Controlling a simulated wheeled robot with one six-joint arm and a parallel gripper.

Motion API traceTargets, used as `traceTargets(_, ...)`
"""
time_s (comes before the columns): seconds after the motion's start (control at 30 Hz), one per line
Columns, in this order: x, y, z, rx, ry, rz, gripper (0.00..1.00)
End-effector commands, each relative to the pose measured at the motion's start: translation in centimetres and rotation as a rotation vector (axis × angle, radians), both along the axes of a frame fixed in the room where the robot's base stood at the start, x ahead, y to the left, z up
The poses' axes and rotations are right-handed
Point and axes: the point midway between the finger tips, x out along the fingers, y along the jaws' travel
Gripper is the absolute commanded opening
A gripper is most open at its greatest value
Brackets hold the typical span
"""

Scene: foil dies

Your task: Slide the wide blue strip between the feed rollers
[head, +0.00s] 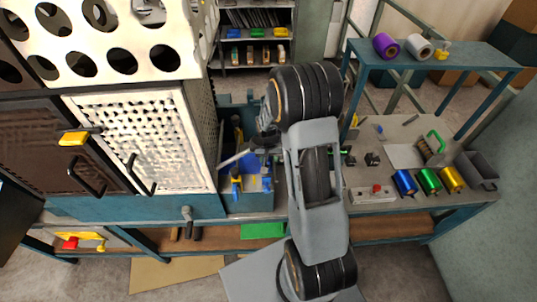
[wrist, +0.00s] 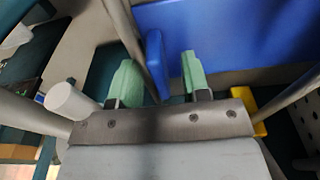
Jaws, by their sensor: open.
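My gripper (wrist: 158,75) shows in the wrist view with two pale green fingertips spread apart. A narrow upright blue piece (wrist: 156,62) shows between and beyond the fingers; I see no contact with it. A broad flat blue surface (wrist: 235,32) fills the upper right of the wrist view. I cannot tell which of these, if either, is the wide blue strip. In the head view, blue pieces (head: 256,183) lie in the teal machine (head: 250,203) beside the perforated cabinet. My arm hides part of this area, and I cannot clearly make out the feed rollers.
The perforated white cabinet (head: 140,130) stands close left of the machine. Blue (head: 404,183), green (head: 428,181) and gold (head: 452,179) foil rolls lie on the bench at right. A raised shelf (head: 470,56) holds purple (head: 385,45) and white (head: 418,47) rolls.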

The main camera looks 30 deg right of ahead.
Motion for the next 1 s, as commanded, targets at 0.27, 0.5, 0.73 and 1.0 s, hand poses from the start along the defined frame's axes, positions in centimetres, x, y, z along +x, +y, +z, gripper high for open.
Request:
traceTargets(0.27,0.01,0.06,0.03,0.000,0.000,0.001,0.28)
traceTargets(0.5,0.00,0.06,0.04,0.000,0.000,0.001,0.05)
traceTargets(0.73,0.01,0.07,0.04,0.000,0.000,0.001,0.00)
traceTargets(1.0,0.24,0.55,0.02,0.000,0.000,0.003,0.00)
